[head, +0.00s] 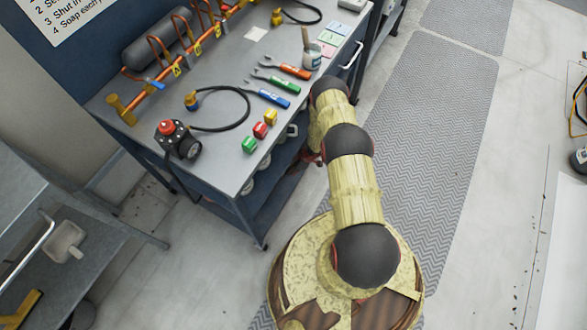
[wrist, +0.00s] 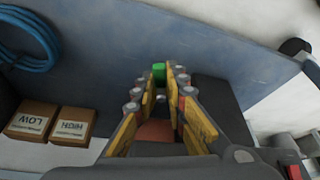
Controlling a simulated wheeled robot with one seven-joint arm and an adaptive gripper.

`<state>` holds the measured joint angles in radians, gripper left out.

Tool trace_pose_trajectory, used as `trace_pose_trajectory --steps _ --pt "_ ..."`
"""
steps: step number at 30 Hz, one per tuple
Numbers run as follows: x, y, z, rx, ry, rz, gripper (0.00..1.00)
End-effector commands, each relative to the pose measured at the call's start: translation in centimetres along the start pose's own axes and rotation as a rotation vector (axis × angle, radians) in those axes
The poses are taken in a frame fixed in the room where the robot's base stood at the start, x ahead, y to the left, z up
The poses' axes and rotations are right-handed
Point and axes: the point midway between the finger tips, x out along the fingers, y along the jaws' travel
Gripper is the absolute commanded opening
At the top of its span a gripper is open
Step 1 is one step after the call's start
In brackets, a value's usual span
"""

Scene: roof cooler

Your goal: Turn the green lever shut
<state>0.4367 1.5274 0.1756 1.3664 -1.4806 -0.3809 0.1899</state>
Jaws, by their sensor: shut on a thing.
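In the wrist view, my gripper (wrist: 159,85) has its two yellow-and-grey fingers drawn close together at the tips. A small bright green piece (wrist: 159,72) shows between the fingertips, and the fingers are shut on it. It looks like the end of the green lever; the rest of it is hidden. I cannot tell from this view how far the lever is turned.
The wrist view shows a blue hose (wrist: 30,35) and boxes marked LOW (wrist: 30,121) and HIGH (wrist: 70,126).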

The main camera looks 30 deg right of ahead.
Motion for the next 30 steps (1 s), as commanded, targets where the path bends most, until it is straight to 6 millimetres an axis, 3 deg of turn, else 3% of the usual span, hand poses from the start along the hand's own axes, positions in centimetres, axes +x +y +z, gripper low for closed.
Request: trace_pose_trajectory --steps 16,17,26,30 --pt "0.00 0.11 -0.11 -0.059 0.001 -0.023 0.00" --pt "-0.01 0.11 -0.11 -0.059 0.001 -0.023 0.14" --pt "-0.01 0.06 -0.04 -0.058 0.000 -0.023 0.31" --pt "-0.01 0.05 -0.01 -0.058 -0.001 -0.023 0.32"
